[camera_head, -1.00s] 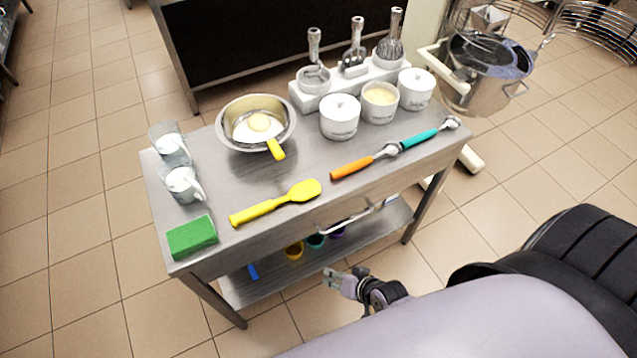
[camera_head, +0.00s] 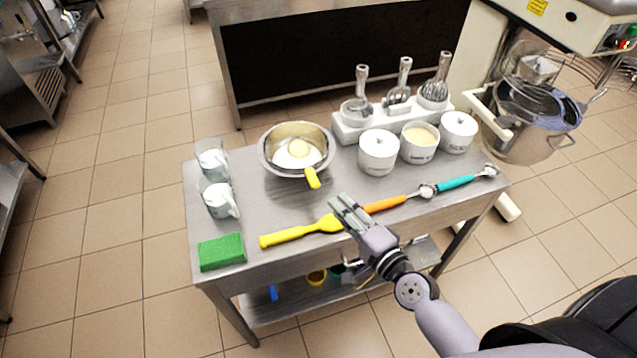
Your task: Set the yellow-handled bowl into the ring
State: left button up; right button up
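The yellow-handled bowl (camera_head: 270,158) is a shiny metal bowl standing upright on the steel table. It holds a pale content with a yellowish round lump, and its yellow handle (camera_head: 313,178) points toward me. My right gripper (camera_head: 341,199) is over the table's near edge, close to the yellow spatula's head and the orange handle, below and right of the bowl and apart from it. Its fingers look parted and empty. My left gripper is out of view. I cannot tell which part is the ring; a cream holder (camera_head: 489,118) surrounds part of a metal mixer bowl (camera_head: 520,140) at right.
On the table (camera_head: 265,205) are a yellow spatula (camera_head: 290,233), a green sponge (camera_head: 221,251), two glass jugs (camera_head: 220,200), white pots (camera_head: 378,153), scoops with orange (camera_head: 385,205) and teal handles, and a utensil rack (camera_head: 347,128). Bare steel lies between bowl and spatula.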

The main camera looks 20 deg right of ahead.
aim_at(318, 187)
jog(key=x, duration=1.2)
jog(key=shift+c, duration=0.4)
jog(key=shift+f, duration=0.1)
grip_shut()
jog(key=shift+c, duration=1.9)
grip_release()
jog(key=shift+f, duration=0.1)
grip_shut()
